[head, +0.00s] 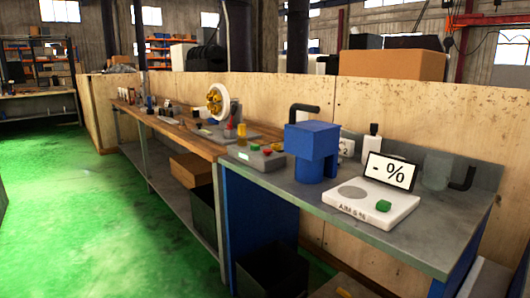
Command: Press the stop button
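A grey control box (257,162) sits on the bench near the middle, left of a blue machine. It carries a small pale display and several coloured buttons. A red button (267,151) shows on its top, with a green one close by. Their labels are too small to read, so I cannot tell which button is marked stop. My gripper is not in view.
A blue machine (312,143) with a black pipe stands right of the box. A white device (370,208) with a "- %" display (390,172) and a green button lies farther right. Crates sit under the bench. The green floor (90,220) is clear at left.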

